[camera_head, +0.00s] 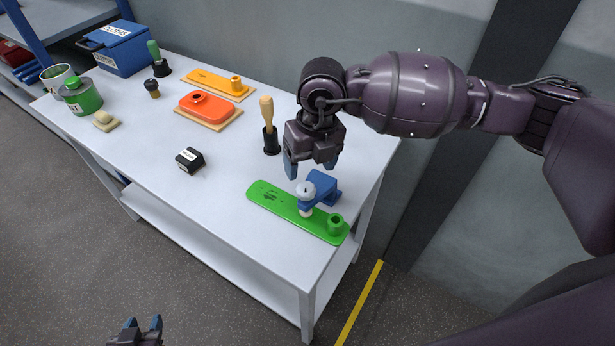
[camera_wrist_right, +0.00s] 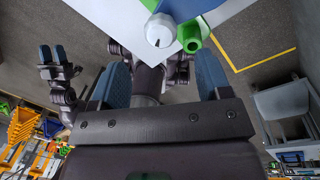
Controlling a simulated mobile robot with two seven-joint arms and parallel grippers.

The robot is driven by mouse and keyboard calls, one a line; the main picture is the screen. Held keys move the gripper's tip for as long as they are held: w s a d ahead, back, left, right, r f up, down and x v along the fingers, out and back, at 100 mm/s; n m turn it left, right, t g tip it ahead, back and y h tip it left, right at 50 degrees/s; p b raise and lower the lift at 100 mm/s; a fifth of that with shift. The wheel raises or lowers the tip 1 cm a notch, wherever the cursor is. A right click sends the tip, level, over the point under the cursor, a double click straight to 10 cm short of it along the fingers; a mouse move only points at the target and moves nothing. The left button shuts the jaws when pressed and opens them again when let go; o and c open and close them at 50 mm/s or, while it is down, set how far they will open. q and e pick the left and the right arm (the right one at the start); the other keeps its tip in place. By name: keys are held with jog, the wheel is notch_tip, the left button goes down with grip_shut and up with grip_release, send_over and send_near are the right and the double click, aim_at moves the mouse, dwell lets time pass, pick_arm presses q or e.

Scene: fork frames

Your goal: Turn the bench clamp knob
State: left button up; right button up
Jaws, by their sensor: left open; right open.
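The blue bench clamp (camera_head: 323,184) sits on a green board (camera_head: 270,200) near the table's front right corner. Its round white knob (camera_head: 306,190) faces up; the knob also shows in the right wrist view (camera_wrist_right: 160,30), beyond and between the fingertips. My right gripper (camera_head: 311,168) is open and empty, pointing down just behind and above the clamp, apart from the knob. My left gripper (camera_head: 138,326) is open and empty, low in front of the table; most of its arm is out of the head view.
A wooden-handled tool in a black holder (camera_head: 271,140) stands close left of my right gripper. A green post (camera_head: 335,223) rises from the board's right end. A black box (camera_head: 190,160), orange block (camera_head: 206,106) and green can (camera_head: 82,98) stand further left. The front middle tabletop is clear.

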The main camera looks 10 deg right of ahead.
jog(key=r, duration=0.4)
jog(key=shift+d+r, duration=0.3)
